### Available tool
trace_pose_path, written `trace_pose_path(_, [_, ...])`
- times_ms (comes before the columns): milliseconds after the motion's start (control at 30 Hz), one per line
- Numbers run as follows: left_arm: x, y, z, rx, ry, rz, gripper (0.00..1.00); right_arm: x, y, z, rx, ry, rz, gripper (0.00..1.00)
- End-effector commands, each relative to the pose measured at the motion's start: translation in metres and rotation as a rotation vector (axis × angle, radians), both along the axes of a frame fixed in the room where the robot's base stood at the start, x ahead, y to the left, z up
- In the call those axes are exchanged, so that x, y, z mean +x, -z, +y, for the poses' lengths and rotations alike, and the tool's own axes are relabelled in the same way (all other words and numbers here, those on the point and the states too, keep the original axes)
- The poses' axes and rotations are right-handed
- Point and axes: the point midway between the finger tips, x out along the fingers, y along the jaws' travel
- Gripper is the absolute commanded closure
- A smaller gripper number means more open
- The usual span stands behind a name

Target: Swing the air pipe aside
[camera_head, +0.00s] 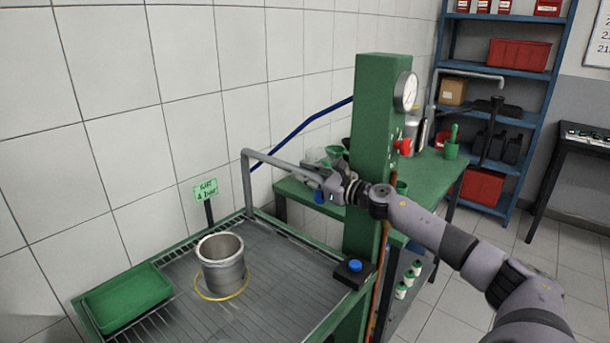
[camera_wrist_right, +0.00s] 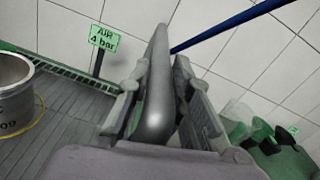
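The air pipe (camera_head: 278,162) is a grey tube that rises from the back edge of the wash-tray bench, bends, and reaches right towards the green column. My right gripper (camera_head: 325,180) is at its free end. In the right wrist view the pipe (camera_wrist_right: 156,95) lies lengthwise between the two fingers of my right gripper (camera_wrist_right: 160,80), which close in on it from both sides with little gap. A metal cylinder (camera_head: 222,264) stands upright on the grate, left of and below the pipe, inside a yellow ring (camera_head: 221,298). My left gripper is out of view.
A green sign reading "AIR 4 bar" (camera_head: 205,189) stands behind the cylinder. A green tray (camera_head: 127,298) is at the left. The green column (camera_head: 372,130) with a gauge (camera_head: 405,92) stands close to my right arm. A blue hose (camera_head: 300,128) runs along the wall.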

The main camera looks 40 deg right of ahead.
Motion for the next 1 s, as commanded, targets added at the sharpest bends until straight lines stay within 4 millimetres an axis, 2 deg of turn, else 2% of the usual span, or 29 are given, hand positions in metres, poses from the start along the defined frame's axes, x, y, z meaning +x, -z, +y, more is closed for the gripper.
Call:
trace_pose_path(167, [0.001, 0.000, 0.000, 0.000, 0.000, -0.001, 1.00, 0.000, -0.003, -0.003, -0.001, 0.009, -0.004, 0.60])
trace_pose_path(567, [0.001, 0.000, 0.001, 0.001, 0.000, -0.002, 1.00, -0.003, 0.000, -0.002, 0.000, 0.005, -0.001, 0.60])
trace_pose_path(1000, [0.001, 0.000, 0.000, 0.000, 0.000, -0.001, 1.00, -0.040, 0.002, -0.008, 0.002, 0.005, 0.000, 0.60])
